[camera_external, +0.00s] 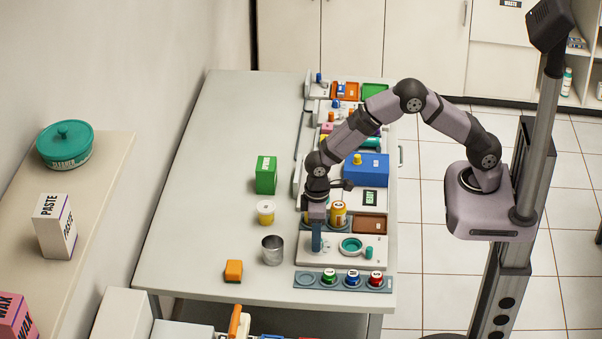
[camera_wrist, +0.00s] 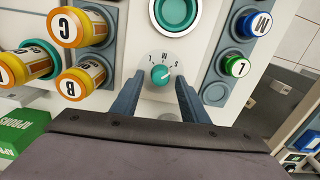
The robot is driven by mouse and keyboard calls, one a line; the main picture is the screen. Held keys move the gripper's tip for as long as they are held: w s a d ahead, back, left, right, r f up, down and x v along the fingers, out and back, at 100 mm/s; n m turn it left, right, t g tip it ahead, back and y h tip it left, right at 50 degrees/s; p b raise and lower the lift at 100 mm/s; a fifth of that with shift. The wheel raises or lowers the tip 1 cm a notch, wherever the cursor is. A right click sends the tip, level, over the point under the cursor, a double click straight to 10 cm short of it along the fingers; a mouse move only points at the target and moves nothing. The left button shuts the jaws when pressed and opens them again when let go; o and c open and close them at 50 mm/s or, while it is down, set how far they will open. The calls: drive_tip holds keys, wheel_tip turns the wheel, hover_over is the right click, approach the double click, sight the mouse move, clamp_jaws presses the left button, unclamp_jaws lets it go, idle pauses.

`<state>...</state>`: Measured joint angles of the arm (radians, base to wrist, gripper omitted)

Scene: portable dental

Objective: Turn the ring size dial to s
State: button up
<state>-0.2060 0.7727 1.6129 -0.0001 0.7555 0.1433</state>
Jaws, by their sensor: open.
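The ring size dial is a teal knob (camera_wrist: 160,73) on a round white plate (camera_wrist: 155,62) with small letters; an S shows at its right side and an L at its left. A pale mark on the knob seems to point up and right, but its exact setting is too small to read. My gripper (camera_wrist: 160,92) is open, with one finger on each side of the dial and gaps to the knob. In the external view my gripper (camera_external: 316,240) points down at the left part of the white panel (camera_external: 335,259) and hides the dial.
A teal ring (camera_external: 351,242) and a small teal peg (camera_external: 368,253) are right of my gripper. A tray (camera_external: 300,281) with coloured jars lies in front. Yellow jars (camera_external: 338,212) stand close behind.

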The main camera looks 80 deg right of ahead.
drive_tip(key=shift+r+b, duration=0.8)
drive_tip(key=shift+r, duration=2.6)
drive_tip(key=s+d, duration=0.4)
drive_tip(key=s, duration=0.7)
drive_tip(key=s+d+r, duration=0.1)
drive_tip(key=s+d, duration=0.4)
drive_tip(key=s, duration=0.7)
drive_tip(key=shift+s+d+r+m, duration=0.25)
drive_tip(key=shift+s+r+m, duration=0.05)
drive_tip(key=shift+m, duration=0.1)
